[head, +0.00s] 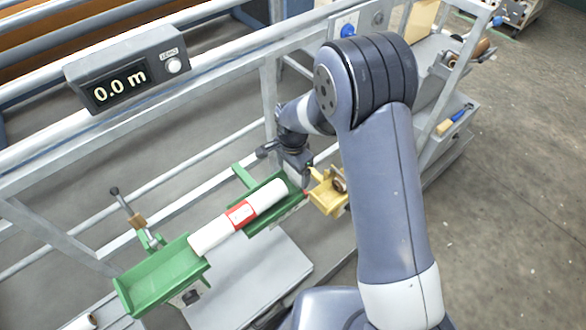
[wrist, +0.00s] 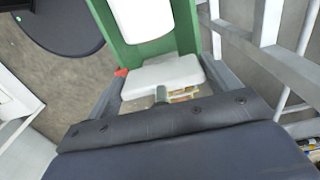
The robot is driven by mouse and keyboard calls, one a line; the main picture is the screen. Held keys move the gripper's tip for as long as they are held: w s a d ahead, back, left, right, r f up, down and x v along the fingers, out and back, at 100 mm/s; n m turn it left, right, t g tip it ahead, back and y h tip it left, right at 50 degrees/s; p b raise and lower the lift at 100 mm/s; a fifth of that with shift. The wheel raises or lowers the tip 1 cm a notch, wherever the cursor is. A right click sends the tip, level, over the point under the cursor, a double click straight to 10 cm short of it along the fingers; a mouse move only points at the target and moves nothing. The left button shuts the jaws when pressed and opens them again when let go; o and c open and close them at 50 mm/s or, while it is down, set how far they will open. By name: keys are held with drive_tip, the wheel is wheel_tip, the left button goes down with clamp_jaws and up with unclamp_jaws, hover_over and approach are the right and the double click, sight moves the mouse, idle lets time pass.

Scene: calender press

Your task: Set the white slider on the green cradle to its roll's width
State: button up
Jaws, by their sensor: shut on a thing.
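The green cradle (head: 165,272) holds a white roll (head: 268,198) with a red label. My gripper (head: 304,176) is at the cradle's far right end, mostly hidden behind my arm's wrist in the head view. In the wrist view the white slider (wrist: 165,74) lies between the fingers of my gripper (wrist: 165,82), which is shut on it. A small red pointer (wrist: 121,72) shows at its left side. The cradle (wrist: 150,52) and the roll's end (wrist: 142,18) are above it, with a strip of green between roll and slider.
A yellow cradle (head: 327,198) with a brown roll stands just right of the green one. A display (head: 122,85) reads 0.0 m, with a button beside it. A grey frame rail runs behind. A shelf (head: 445,125) with tools stands at right, with open floor beyond.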

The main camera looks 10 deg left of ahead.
sight(261, 195)
drive_tip(key=shift+c, duration=0.5)
drive_tip(key=shift+s+a+b, duration=0.35)
drive_tip(key=shift+s+a, duration=1)
drive_tip(key=shift+s, duration=0.15)
drive_tip(key=shift+s+a, duration=0.1)
drive_tip(key=shift+s+a+b, duration=0.35)
drive_tip(key=shift+s+a, duration=0.9)
drive_tip(key=shift+s, duration=0.15)
drive_tip(key=shift+s+a, duration=1)
drive_tip(key=shift+s, duration=0.1)
drive_tip(key=o, duration=0.9)
